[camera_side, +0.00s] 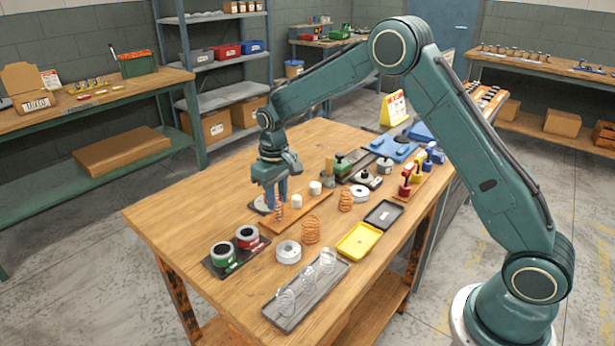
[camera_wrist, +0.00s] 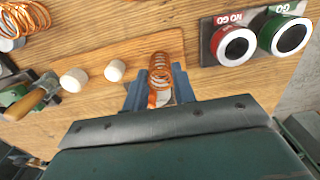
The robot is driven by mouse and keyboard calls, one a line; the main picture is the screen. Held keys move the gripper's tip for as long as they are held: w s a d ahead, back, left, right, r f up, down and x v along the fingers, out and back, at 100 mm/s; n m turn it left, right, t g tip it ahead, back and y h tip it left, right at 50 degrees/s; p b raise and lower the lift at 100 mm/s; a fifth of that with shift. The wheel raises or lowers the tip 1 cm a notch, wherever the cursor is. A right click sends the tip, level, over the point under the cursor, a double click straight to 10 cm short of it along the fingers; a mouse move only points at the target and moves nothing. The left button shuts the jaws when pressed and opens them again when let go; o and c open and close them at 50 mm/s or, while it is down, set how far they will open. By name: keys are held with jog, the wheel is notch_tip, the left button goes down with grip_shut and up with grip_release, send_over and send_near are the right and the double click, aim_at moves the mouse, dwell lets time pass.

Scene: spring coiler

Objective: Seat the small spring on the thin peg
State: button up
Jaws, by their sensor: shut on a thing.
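My gripper (camera_side: 276,198) points down over the wooden peg board (camera_side: 292,215). Its blue jaws are shut on a small copper spring (camera_side: 279,211). In the wrist view the spring (camera_wrist: 159,72) stands out between the jaws (camera_wrist: 160,95), its coils over the board's end (camera_wrist: 175,43). Two white round-topped pegs, one nearer (camera_side: 297,201) and one farther (camera_side: 315,187), stand on the board beside the gripper. I cannot make out the thin peg; the spring and jaws cover that end. I cannot tell whether the spring is around a peg or above the board.
Two larger copper springs (camera_side: 311,231) (camera_side: 345,200) stand on the table. Red and green gauges (camera_side: 234,248) sit at front left. A grey tray (camera_side: 290,305) holds clear springs. A white ring (camera_side: 288,252), a yellow tray (camera_side: 358,241) and a black tray (camera_side: 383,214) are nearby.

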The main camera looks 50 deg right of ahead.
jog(key=shift+f, duration=0.55)
dwell(0.6)
jog(key=o, duration=1.2)
jog(key=shift+c, duration=0.2)
jog(key=shift+r, duration=3.1)
jog(key=shift+r, duration=2.5)
